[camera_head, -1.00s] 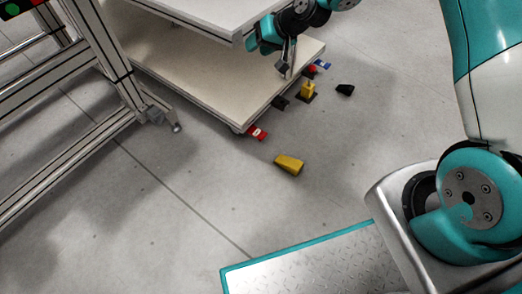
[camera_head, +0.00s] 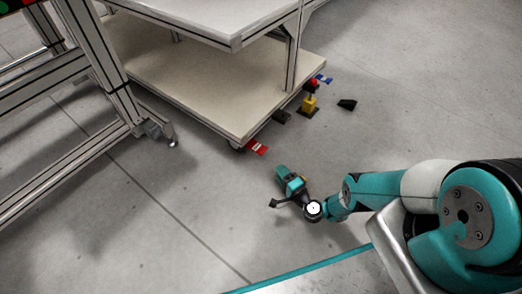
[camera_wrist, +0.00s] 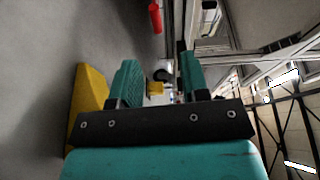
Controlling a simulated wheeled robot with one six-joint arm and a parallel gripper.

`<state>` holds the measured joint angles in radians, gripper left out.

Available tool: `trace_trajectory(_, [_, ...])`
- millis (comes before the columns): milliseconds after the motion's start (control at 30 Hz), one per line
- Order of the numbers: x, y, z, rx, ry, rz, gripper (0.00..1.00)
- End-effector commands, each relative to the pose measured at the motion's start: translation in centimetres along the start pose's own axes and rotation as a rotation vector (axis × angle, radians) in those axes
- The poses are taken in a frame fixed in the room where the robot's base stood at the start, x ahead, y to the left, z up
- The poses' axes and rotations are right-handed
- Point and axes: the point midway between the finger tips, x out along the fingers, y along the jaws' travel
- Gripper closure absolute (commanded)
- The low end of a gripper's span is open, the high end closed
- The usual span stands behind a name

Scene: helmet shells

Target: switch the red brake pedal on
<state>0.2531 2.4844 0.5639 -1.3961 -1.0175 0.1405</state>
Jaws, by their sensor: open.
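The red brake pedal (camera_head: 257,147) sticks out low at the near corner of the cart's bottom shelf, beside a caster, in the head view. Its exact tilt is too small to tell. My gripper (camera_head: 284,173) is low over the floor, a short way in front of the pedal and apart from it. In the wrist view my gripper (camera_wrist: 160,78) has its two teal fingers spread, with nothing held between them. A red part (camera_wrist: 155,17) shows at the top of the wrist view; I cannot tell whether it is the pedal.
A yellow wedge (camera_wrist: 88,100) lies close beside my fingers in the wrist view, mostly hidden in the head view. The cart's bottom shelf (camera_head: 190,90) overhangs the pedal.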

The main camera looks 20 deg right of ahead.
Motion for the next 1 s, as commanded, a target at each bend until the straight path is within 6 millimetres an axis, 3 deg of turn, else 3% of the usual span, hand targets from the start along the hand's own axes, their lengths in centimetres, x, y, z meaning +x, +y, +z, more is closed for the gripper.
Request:
trace_trajectory(100, [-2.3,0.8,0.5,0.046,0.043,-0.013,0.58])
trace_trajectory(267, [-1.9,1.2,0.6,0.061,0.057,-0.021,0.58])
trace_trajectory(800, [9.4,1.4,0.1,0.058,0.054,-0.021,0.58])
trace_trajectory(1000, [12.7,1.3,-0.1,0.058,0.055,-0.019,0.58])
